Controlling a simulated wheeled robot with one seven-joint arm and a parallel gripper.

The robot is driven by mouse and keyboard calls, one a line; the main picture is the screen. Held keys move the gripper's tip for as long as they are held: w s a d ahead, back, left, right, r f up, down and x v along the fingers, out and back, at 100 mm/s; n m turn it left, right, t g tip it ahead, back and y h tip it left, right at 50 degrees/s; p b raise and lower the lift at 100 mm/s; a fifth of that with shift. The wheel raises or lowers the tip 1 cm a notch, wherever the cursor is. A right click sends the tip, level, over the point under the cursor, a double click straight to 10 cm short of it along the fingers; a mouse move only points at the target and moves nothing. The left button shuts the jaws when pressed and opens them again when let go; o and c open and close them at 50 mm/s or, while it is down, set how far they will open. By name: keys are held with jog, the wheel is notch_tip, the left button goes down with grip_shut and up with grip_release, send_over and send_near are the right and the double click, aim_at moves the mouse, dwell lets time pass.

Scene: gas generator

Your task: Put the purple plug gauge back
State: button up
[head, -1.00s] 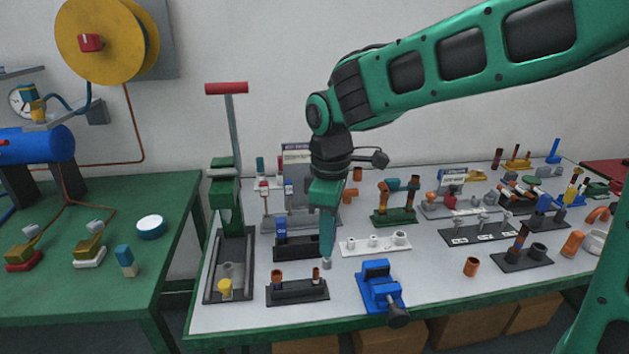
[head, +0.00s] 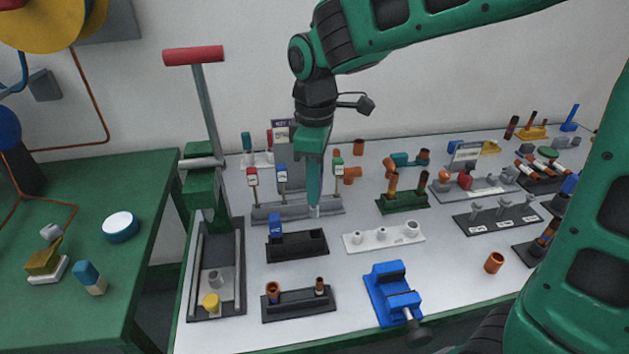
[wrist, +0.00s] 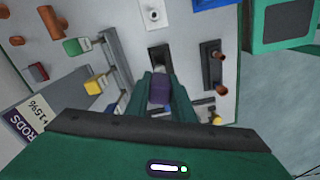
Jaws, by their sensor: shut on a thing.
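My gripper (head: 314,205) points straight down in the head view, over the bench behind the right end of the black two-slot holder (head: 314,253). In the wrist view my gripper (wrist: 158,90) is shut on the purple plug gauge (wrist: 159,92), a dark purple block between the fingers. In the head view the fingers mostly hide it; a small light-grey tip shows below them. A blue-handled gauge (head: 275,226) stands in the holder's left slot; the right part is empty. In the wrist view the holder (wrist: 160,58) shows just beyond the fingers.
A grey rack (head: 268,213) with coloured-handled gauges stands close behind my gripper. A white three-post block (head: 383,238) is to the right, a blue vise (head: 391,283) to the front right. A black block with copper pieces (head: 298,304) is in front; a green lever press (head: 205,200) stands left.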

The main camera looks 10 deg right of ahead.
aim_at(316, 216)
jog(key=shift+d, duration=0.15)
jog(key=shift+f, duration=2.3)
jog(key=shift+s+f, duration=0.1)
jog(key=shift+f, duration=2.5)
jog(key=o, duration=1)
jog(key=shift+c, duration=0.2)
